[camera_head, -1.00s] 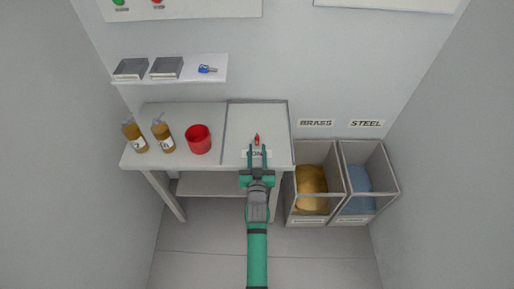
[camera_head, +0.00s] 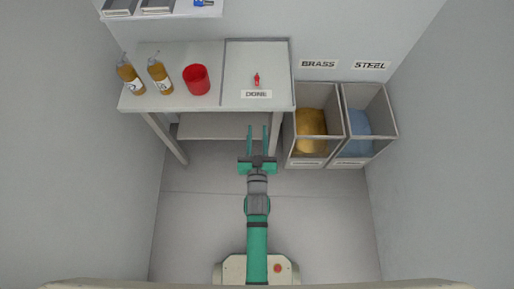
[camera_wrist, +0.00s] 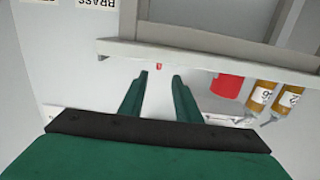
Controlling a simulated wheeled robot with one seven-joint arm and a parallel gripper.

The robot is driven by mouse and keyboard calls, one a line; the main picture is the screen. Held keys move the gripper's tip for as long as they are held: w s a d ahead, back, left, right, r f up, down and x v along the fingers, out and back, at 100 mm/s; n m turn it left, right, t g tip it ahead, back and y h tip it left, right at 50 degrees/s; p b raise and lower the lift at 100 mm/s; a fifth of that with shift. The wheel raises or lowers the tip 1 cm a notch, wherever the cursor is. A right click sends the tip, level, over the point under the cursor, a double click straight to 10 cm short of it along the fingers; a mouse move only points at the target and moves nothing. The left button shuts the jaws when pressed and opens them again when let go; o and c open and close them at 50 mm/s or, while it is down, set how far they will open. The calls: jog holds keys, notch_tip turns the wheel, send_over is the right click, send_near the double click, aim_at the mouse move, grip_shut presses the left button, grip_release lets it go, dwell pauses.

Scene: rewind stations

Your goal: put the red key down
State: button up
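The red key (camera_head: 256,79) lies on the right section of the table (camera_head: 205,103), just behind the label reading DONE (camera_head: 256,94). My gripper (camera_head: 257,130) is open and empty. It is in front of the table's front edge, apart from the key. In the wrist view my two green fingers (camera_wrist: 160,82) are spread with nothing between them. A small red bit of the key (camera_wrist: 159,66) shows there beyond the fingertips, at the table edge; most of it is hidden.
A red cup (camera_head: 196,80) and two amber bottles (camera_head: 130,75) (camera_head: 160,74) stand on the table's left section. Bins labelled BRASS (camera_head: 318,163) and STEEL (camera_head: 352,162) stand on the floor to the right. A shelf (camera_head: 180,13) holds a blue item (camera_head: 203,3). Floor in front is clear.

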jog(key=s+r+g, duration=0.1)
jog(key=s+r, duration=0.2)
jog(key=s, duration=1.2)
jog(key=s+r+g, duration=0.1)
jog(key=s+r, duration=0.3)
jog(key=s, duration=1)
jog(key=shift+s+r, duration=0.3)
jog(key=shift+s, duration=0.05)
jog(key=shift+o, duration=0.6)
jog(key=shift+s+r, duration=0.35)
jog(key=shift+w+a, duration=0.1)
